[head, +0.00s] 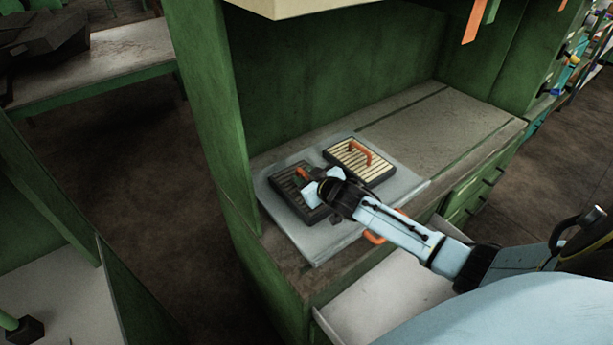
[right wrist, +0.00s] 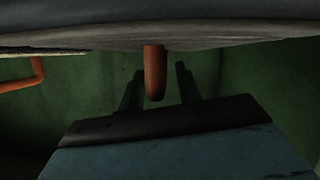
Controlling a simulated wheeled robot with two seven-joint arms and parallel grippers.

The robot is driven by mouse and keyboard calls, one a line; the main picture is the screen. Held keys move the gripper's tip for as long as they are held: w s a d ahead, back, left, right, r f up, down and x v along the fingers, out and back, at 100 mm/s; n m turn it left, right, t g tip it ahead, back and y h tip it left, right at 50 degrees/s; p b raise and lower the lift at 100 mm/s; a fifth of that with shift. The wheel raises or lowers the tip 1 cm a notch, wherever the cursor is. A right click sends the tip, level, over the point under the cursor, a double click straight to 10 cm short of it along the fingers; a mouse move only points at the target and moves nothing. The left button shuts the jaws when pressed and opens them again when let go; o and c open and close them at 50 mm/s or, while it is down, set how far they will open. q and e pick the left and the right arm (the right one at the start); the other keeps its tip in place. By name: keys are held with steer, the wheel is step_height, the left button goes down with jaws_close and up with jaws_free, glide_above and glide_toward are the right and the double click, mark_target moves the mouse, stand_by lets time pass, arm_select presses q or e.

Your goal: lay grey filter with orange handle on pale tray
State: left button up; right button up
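The grey filter (head: 287,187) is a dark slatted frame at the left of the pale tray (head: 328,240) on the bench. Its orange handle (head: 303,174) is partly hidden by my right gripper (head: 314,184). In the right wrist view, the orange handle (right wrist: 155,75) sits between the two fingers of my right gripper (right wrist: 158,88), with gaps on both sides. The gripper is open around it. I cannot tell whether the filter touches the tray beneath. My left gripper is out of view.
A cream-slatted filter (head: 346,153) with an orange handle lies beside it at the tray's back. Another orange loop (head: 374,238) shows under my right arm at the tray's front. Green cabinet walls (head: 210,100) enclose the bench at left and back. The bench right of the tray (head: 440,125) is clear.

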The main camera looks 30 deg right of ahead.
steer(key=shift+r, duration=0.1)
steer(key=shift+s+r, duration=0.1)
steer(key=shift+s, duration=0.05)
steer(key=p+v, duration=0.1)
steer(key=v, duration=1)
steer(key=shift+s+r+p, duration=0.2)
steer(key=shift+s+p, duration=0.1)
steer(key=shift+s, duration=0.05)
